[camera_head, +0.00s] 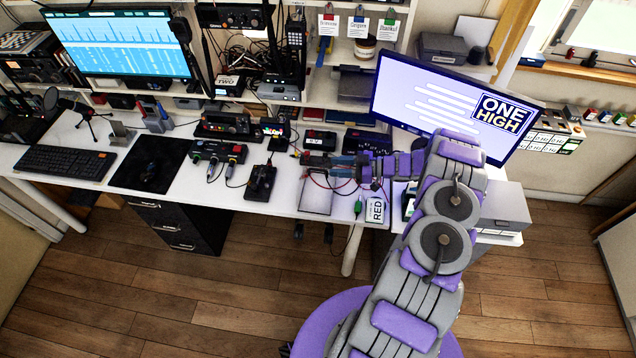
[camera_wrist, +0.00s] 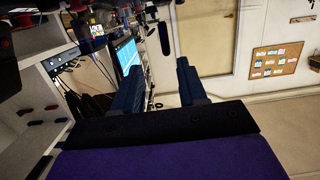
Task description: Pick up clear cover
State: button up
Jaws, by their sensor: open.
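A clear, pale-edged rectangular piece (camera_head: 316,196), which looks like the clear cover, lies at the front edge of the white desk in the head view. My gripper (camera_head: 334,166) reaches in from the right over the desk, just above and right of that piece in the picture. Whether it touches anything there is hard to tell. In the wrist view my gripper (camera_wrist: 158,74) has its two dark fingers spread apart with nothing between them. I cannot make out the clear piece in the wrist view.
A black key-like device (camera_head: 261,182) sits left of the clear piece. A large tilted monitor (camera_head: 440,100) stands behind my arm. The floor (camera_head: 240,290) in front is clear.

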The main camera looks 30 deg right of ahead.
aim_at(318, 170)
jog(key=shift+x, duration=1)
jog(key=x, duration=0.3)
jog(key=f+b+x, duration=0.1)
jog(key=x, duration=0.1)
jog(key=shift+s+a, duration=0.2)
jog(key=shift+s, duration=0.15)
jog(key=shift+r, duration=0.1)
grip_shut()
